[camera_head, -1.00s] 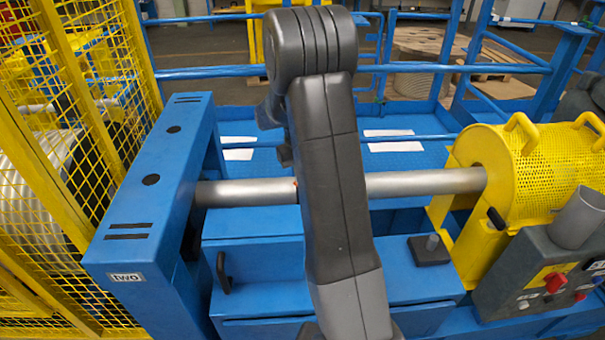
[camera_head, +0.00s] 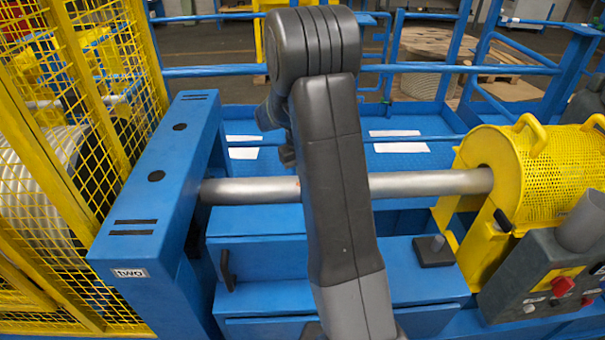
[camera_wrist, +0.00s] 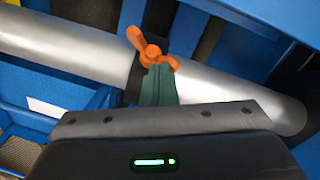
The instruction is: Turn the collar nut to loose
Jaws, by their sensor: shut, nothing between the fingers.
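The collar nut (camera_wrist: 152,52) is an orange wing-shaped piece with two lobes, in the upper middle of the wrist view. It sits at a dark collar (camera_wrist: 133,78) around the silver shaft (camera_wrist: 225,85). The shaft also shows in the head view (camera_head: 430,183), where my arm covers its middle and most of the collar. My gripper (camera_wrist: 159,70) shows as narrow green fingers, shut and empty. Their tips are right at the nut, overlapping its lower side in the picture. I cannot tell whether they touch it. In the head view my gripper is hidden behind my arm.
A blue end housing (camera_head: 165,190) stands left of the shaft and a yellow perforated guard (camera_head: 560,175) right of it. Yellow mesh fencing (camera_head: 60,120) is at far left. A grey control box (camera_head: 530,285) with red knobs stands at lower right. Blue rails (camera_head: 420,69) run behind.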

